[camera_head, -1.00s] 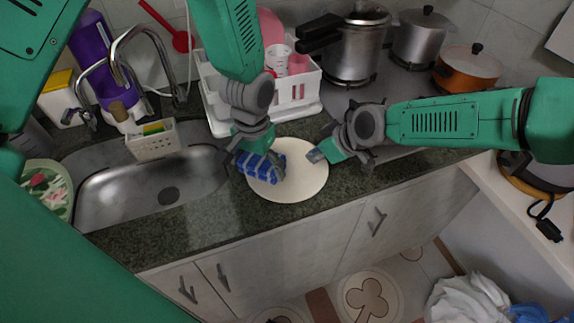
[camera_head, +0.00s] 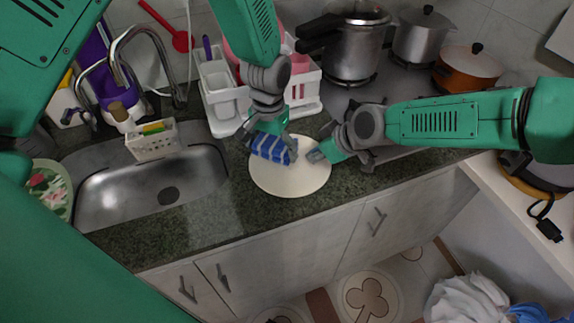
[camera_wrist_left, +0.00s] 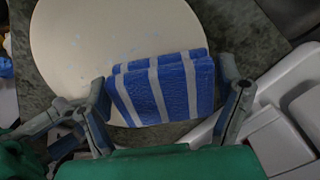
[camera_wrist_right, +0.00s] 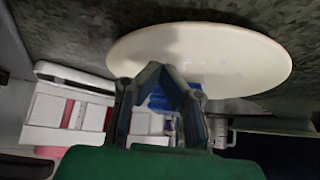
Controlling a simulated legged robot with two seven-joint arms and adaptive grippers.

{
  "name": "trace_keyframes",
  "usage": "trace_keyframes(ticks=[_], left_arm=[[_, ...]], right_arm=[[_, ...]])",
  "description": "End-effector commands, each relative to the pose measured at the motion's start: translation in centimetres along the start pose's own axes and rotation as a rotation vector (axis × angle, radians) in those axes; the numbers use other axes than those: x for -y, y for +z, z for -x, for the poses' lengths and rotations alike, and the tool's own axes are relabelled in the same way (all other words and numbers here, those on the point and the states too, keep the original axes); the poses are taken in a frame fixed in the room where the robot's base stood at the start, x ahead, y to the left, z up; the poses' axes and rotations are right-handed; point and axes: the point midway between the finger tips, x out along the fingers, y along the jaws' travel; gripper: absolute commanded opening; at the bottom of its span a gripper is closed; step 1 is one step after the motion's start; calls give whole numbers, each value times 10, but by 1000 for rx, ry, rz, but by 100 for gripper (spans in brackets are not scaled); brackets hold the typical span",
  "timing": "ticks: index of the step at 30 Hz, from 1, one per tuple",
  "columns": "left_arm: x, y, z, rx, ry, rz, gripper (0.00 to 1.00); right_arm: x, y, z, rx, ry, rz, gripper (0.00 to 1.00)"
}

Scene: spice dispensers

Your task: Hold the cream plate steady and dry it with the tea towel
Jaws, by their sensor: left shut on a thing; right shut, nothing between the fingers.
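The round cream plate (camera_head: 290,178) lies flat on the dark counter between the sink and the stove. It also shows in the left wrist view (camera_wrist_left: 75,45), with a few faint blue specks on it. My left gripper (camera_head: 272,146) is shut on the folded blue and white striped tea towel (camera_head: 268,147), which lies over the plate's upper left part. The towel also shows between the fingers in the left wrist view (camera_wrist_left: 170,88). My right gripper (camera_head: 318,155) is shut and empty at the plate's upper right rim. In the right wrist view its closed fingertips (camera_wrist_right: 162,72) overlap the plate's edge; contact is unclear.
A white dish rack (camera_head: 225,105) stands behind the plate, close to my left gripper. The steel sink (camera_head: 130,190) with a faucet is at left. Pots, among them an orange pan (camera_head: 468,68), stand on the stove. The counter's front edge runs just below the plate.

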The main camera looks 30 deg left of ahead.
Motion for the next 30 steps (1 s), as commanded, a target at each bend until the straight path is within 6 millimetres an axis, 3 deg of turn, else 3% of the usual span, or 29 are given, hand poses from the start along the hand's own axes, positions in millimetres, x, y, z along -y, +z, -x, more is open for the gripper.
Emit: trace_keyframes(ticks=[8, 30], left_arm=[[-1, -6, 0, 1, 0, 0, 63], [-1, 39, -2, 6, -1, 0, 63]], right_arm=[[0, 1, 0, 1, 0, 0, 0], [0, 1, 0, 1, 0, 0, 0]])
